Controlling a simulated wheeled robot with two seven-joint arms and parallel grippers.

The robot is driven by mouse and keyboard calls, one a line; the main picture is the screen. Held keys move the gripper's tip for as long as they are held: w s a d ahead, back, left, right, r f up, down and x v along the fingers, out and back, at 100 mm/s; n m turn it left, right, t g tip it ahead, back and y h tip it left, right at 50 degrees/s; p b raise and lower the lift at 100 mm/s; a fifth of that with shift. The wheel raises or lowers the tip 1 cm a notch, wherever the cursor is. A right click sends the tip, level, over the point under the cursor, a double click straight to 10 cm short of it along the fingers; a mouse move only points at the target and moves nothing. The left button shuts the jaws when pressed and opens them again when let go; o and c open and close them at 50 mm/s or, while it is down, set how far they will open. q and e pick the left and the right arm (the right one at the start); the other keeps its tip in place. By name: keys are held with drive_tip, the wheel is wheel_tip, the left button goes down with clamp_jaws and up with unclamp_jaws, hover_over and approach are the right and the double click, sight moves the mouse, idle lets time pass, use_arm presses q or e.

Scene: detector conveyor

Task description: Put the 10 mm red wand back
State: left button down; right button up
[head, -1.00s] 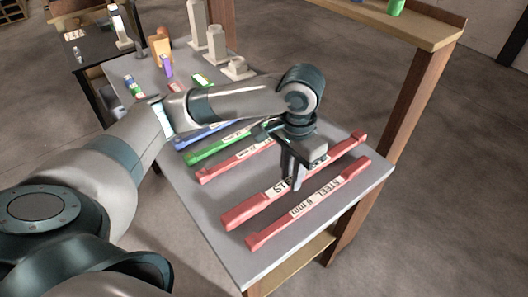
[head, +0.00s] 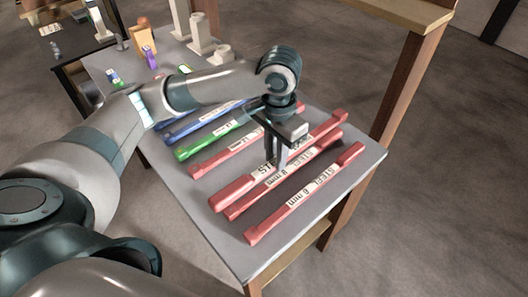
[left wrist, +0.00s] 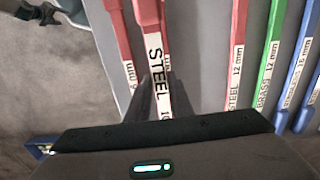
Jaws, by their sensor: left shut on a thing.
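My left gripper (head: 276,160) is shut on a red wand (head: 235,191) near its label. In the left wrist view the held wand (left wrist: 155,60) reads STEEL and what looks like 10; the fingers hide the rest. It appears raised above the table, partly overlapping a second red wand (head: 252,199), whose label seems to read 8 mm. A third red wand (head: 268,225), apparently 6 mm, lies nearest the table's front edge. Another red wand (head: 212,166) lies on the far side; its label reads STEEL 12 mm in the left wrist view (left wrist: 238,50). My right gripper is out of view.
A green wand (head: 190,150) and blue wands (head: 180,128) lie farther along the grey table (head: 205,250). Pale stands (head: 200,35), an orange block (head: 143,35) and a purple item (head: 150,57) stand at the far end. A wooden post (head: 400,90) rises beside the table's right side.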

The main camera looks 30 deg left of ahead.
use_arm(q)
drive_tip(key=p, duration=0.2)
hover_over(261, 161)
wheel_tip(261, 161, down, 6)
drive_tip(key=shift+w+f, duration=0.1)
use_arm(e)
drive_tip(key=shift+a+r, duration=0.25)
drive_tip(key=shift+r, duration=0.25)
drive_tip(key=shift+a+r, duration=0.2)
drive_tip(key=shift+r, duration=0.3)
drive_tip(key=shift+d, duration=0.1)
use_arm(q)
drive_tip(key=shift+f, duration=0.1)
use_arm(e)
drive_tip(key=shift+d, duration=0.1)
use_arm(q)
drive_tip(key=shift+f, duration=0.3)
drive_tip(key=shift+f+p, duration=0.55)
drive_tip(key=shift+f, duration=1.05)
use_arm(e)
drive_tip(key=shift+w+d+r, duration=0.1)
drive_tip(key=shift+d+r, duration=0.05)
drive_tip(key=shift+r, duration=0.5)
use_arm(q)
drive_tip(key=c, duration=1.7)
unclamp_jaws()
drive_tip(key=shift+f, duration=0.1)
drive_tip(key=shift+o, duration=0.7)
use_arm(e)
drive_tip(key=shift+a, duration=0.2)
